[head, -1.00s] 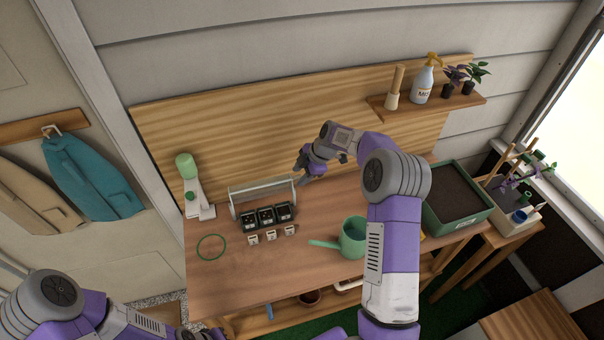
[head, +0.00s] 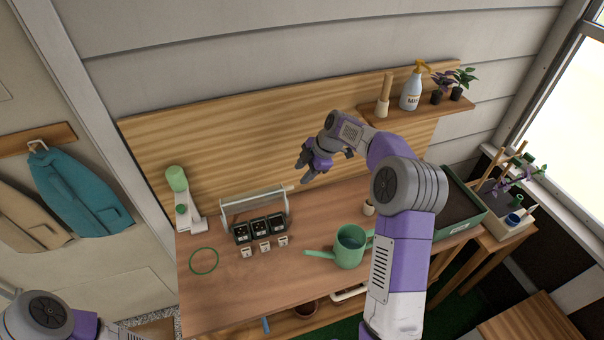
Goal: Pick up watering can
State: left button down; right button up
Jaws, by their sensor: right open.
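The green watering can (head: 350,246) stands upright on the wooden workbench (head: 235,292), with its spout pointing left. Its right side, toward the handle, is partly hidden by my right arm. My right gripper (head: 305,175) is open and empty. It hangs above the bench toward the back, up and left of the can and apart from it. My left arm shows at the lower left corner, but its gripper is out of view.
A wire-handled carrier (head: 254,202) stands at the back, with black pots (head: 260,229) and small white labelled blocks (head: 265,247) in front. A green ring (head: 204,261) lies left. A green planter box (head: 470,219) stands right. The bench front is clear.

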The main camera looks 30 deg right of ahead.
aim_at(350, 243)
jog(key=k, duration=1)
